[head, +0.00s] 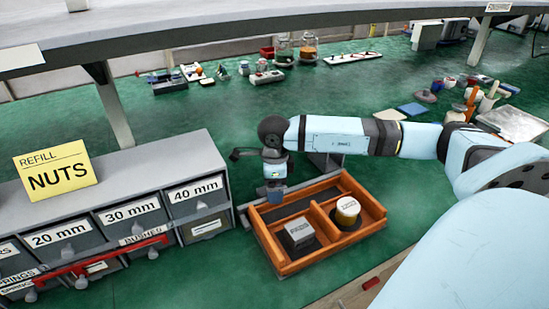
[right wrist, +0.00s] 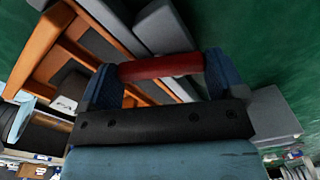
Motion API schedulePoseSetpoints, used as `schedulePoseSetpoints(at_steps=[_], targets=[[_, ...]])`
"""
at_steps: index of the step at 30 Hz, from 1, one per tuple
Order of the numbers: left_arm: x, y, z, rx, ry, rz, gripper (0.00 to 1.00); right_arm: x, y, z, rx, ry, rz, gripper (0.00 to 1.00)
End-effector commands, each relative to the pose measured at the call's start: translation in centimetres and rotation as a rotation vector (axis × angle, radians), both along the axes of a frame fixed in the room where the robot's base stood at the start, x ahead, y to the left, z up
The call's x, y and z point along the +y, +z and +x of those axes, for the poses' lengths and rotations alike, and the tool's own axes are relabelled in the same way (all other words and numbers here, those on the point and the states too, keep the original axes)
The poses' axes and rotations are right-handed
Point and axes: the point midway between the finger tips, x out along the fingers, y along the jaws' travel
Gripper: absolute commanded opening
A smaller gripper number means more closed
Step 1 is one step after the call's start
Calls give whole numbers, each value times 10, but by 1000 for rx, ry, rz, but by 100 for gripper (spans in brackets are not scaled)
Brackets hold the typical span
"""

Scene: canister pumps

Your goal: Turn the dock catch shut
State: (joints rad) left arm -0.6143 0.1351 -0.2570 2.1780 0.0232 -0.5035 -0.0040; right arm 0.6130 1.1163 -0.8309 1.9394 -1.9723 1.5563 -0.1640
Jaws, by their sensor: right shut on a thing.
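My right gripper (head: 275,194) points down at the back left corner of a wooden tray (head: 285,266). In the right wrist view my right gripper (right wrist: 162,76) has its blue fingers at both ends of a red bar (right wrist: 160,67), which looks like the catch handle, and is shut on it. Grey dock parts (right wrist: 160,25) lie beside the bar, along the wooden tray (right wrist: 33,50). In the head view the catch is hidden behind the gripper, and its exact angle cannot be told. My left gripper is not in view.
The tray holds a grey box (head: 299,233) and a white-lidded jar (head: 347,211). A grey drawer cabinet (head: 150,172) with a yellow NUTS sign (head: 56,170) stands at the left.

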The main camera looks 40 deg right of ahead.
Motion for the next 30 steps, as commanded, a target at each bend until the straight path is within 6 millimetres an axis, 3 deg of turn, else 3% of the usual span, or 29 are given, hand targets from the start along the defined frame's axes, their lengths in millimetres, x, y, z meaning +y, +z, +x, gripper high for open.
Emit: schedulePoseSetpoints(at_steps=[15, 30], targets=[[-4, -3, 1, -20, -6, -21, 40, 0, 0, 1, -4, 359, 0, 66], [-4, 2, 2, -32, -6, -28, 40, 0, 1, 1, -3, 439, 1, 66]])
